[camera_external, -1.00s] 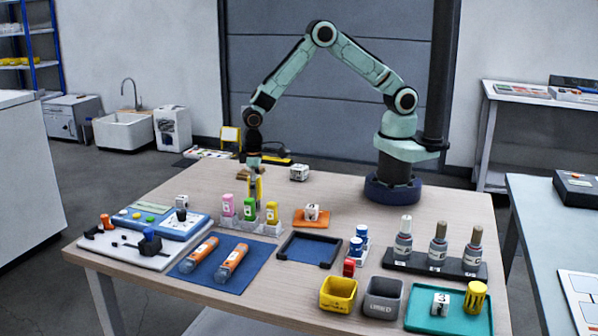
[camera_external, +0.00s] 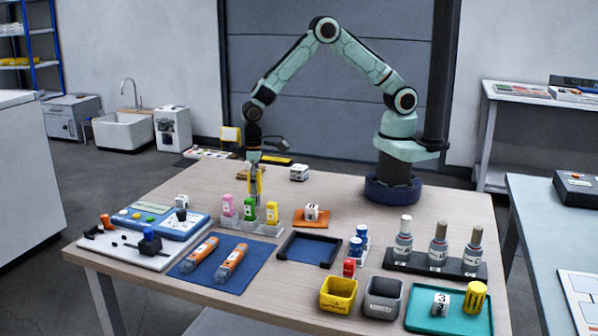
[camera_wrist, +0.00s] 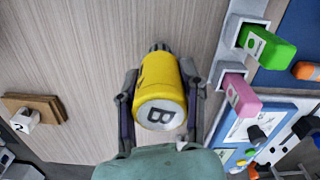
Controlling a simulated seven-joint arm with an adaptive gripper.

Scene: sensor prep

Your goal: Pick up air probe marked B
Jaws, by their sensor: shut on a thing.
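The air probe marked B (camera_wrist: 160,86) is a yellow cylinder with a black B on its pale round end, which faces the wrist camera. My gripper (camera_wrist: 159,74) is shut on it, with one finger along each side. In the external view the yellow probe (camera_external: 258,183) is upright in my gripper (camera_external: 256,190), behind the rack with colored bottles. The rack partly hides its lower end, so I cannot tell how high above the table it is.
The rack (camera_external: 231,229) holds pink, green and yellow items close in front of my gripper. An orange tray (camera_external: 300,220) with a white block stands to its right. A blue mat (camera_external: 253,275) with two orange tubes lies nearer. Bare table (camera_external: 335,185) stretches behind and right.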

